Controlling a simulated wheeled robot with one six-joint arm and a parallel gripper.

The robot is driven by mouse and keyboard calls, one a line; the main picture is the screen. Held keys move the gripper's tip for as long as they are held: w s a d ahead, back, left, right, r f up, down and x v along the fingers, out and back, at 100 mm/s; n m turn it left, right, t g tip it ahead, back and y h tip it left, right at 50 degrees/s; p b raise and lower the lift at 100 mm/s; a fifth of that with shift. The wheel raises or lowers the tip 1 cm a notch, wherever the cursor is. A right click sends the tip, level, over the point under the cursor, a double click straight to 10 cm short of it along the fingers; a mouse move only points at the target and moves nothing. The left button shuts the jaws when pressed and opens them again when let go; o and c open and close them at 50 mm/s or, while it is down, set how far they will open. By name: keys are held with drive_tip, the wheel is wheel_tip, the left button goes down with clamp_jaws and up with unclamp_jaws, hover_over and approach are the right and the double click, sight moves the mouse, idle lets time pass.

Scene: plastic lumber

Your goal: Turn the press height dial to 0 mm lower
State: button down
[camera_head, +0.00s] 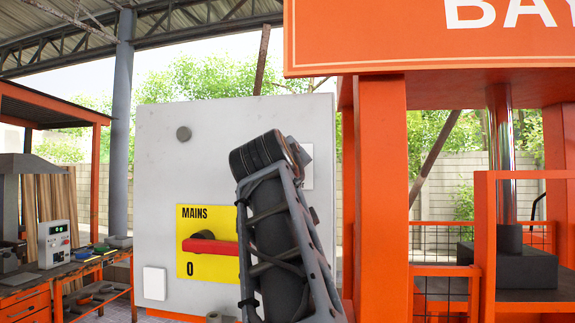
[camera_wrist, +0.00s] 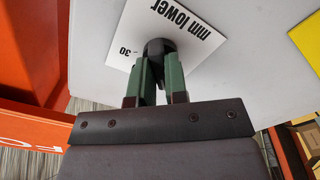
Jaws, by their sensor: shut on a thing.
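The press height dial (camera_wrist: 158,46) is a dark round knob on a white plate (camera_wrist: 190,22) in the wrist view. The plate reads "mm lower", with "30" printed beside the knob. My gripper (camera_wrist: 160,62) has its two green fingers on either side of the knob, shut on it. The fingers and the knob hide the rest of the scale, and I cannot tell which mark the dial points to. In the head view my arm covers the dial, and only an edge of its white plate (camera_head: 308,168) shows on the grey cabinet (camera_head: 220,130).
A yellow MAINS plate (camera_head: 190,262) with a red handle (camera_head: 208,247) sits left of my arm on the cabinet. The orange press frame (camera_head: 383,200) stands close on the right. A workbench (camera_head: 30,285) with a small control box (camera_head: 54,243) is at the far left.

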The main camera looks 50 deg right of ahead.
drive_tip(key=shift+r+n+p, duration=0.1)
drive_tip(key=shift+n+p, duration=0.25)
drive_tip(key=shift+n, duration=1.65)
drive_tip(key=c, duration=1.1)
unclamp_jaws()
drive_tip(key=shift+c, duration=0.2)
drive_tip(key=shift+a, duration=0.1)
drive_tip(key=b+v, duration=0.4)
drive_tip(key=v, duration=0.9)
drive_tip(key=shift+s+a, duration=0.25)
